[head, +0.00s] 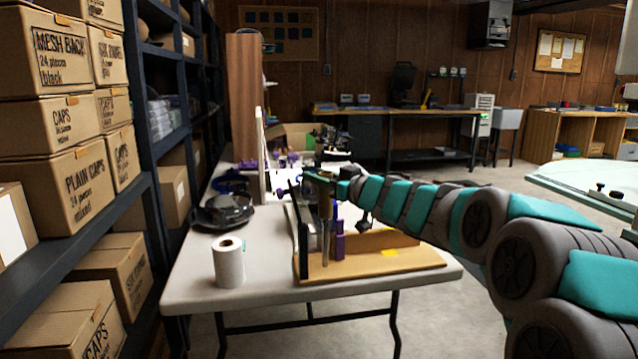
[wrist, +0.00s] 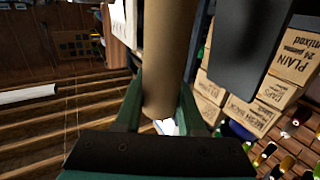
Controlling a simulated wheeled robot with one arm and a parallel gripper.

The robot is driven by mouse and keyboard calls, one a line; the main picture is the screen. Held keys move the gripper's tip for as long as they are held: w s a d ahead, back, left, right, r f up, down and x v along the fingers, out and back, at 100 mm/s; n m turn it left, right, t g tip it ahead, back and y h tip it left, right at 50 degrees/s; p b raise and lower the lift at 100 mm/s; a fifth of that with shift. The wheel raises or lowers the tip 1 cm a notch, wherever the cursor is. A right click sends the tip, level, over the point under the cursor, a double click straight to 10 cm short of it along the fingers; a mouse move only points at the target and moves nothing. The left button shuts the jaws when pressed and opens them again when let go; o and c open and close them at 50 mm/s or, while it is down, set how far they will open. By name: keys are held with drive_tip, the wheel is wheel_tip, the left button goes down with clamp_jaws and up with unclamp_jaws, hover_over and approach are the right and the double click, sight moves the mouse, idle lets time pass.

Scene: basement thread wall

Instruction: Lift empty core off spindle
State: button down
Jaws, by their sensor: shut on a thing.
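A brown cardboard core (head: 324,206) stands upright in the head view, with no thread seen on it. My gripper (head: 320,177) is shut on it near its upper part. In the wrist view the core (wrist: 165,65) runs between the two green fingers of my gripper (wrist: 160,105). A thin metal spindle (head: 325,248) shows below the core, rising from a wooden base board (head: 375,265). The core's lower end appears well above the board. I cannot tell whether the spindle's top is still inside the core.
A black upright plate (head: 303,243) and a purple part (head: 338,238) stand close beside the spindle. A white roll (head: 229,263) stands on the grey table (head: 190,285) at the left front. Shelves with cardboard boxes (head: 75,195) line the left side.

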drive_tip(key=shift+r, duration=0.1)
drive_tip(key=shift+r, duration=1.95)
